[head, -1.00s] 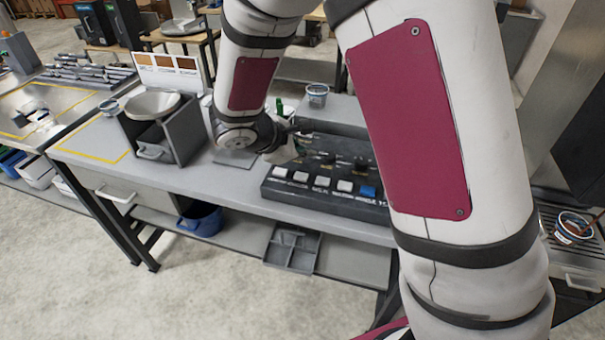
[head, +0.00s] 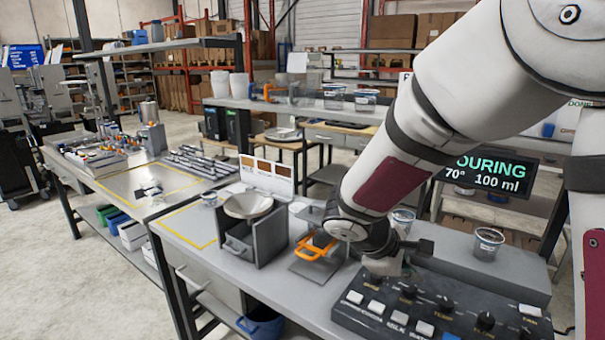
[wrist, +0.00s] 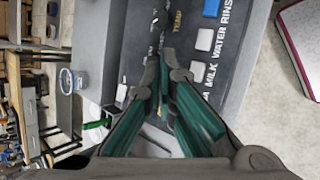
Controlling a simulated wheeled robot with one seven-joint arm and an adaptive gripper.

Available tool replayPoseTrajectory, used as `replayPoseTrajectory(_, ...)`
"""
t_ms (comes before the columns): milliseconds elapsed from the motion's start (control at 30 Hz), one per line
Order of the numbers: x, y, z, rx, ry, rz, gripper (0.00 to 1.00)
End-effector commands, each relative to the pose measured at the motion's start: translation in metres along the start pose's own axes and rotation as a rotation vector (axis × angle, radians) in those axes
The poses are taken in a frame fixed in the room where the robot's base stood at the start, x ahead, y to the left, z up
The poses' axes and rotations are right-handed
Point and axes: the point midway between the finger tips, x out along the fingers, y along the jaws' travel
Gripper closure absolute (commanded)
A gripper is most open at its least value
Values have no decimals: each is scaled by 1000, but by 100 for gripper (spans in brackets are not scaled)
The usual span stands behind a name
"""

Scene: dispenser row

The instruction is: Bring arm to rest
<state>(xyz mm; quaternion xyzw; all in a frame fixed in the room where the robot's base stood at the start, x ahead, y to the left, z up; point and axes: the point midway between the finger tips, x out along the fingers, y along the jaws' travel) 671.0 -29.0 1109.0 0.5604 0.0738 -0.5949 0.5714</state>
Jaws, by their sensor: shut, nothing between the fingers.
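My gripper (head: 388,266) is at the end of my white and maroon arm, low over the back left of the black button panel (head: 425,315). The wrist view shows its green-sided fingers (wrist: 165,68) closed together with nothing between them, pointing over the panel (wrist: 190,65). I cannot tell whether the fingertips touch the panel. The panel has several white buttons, a blue button (wrist: 211,8) and dark knobs.
A clear cup (head: 487,243) stands behind the panel. Left of my gripper are an orange handle (head: 316,248) and a grey stand with a round bowl (head: 248,205). A screen (head: 490,172), partly hidden by my arm, reads "70° 100 ml". A blue bin (head: 262,326) sits below the bench.

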Motion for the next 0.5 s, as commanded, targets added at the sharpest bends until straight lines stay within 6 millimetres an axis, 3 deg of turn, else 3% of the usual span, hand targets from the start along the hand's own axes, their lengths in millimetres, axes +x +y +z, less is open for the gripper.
replayPoseTrajectory(33, -12, 2, 19, 75, 10, -20, 100)
replayPoseTrajectory(200, -46, -11, 68, 311, 48, -115, 100)
replayPoseTrajectory(500, -103, -51, 128, 700, 177, -283, 100)
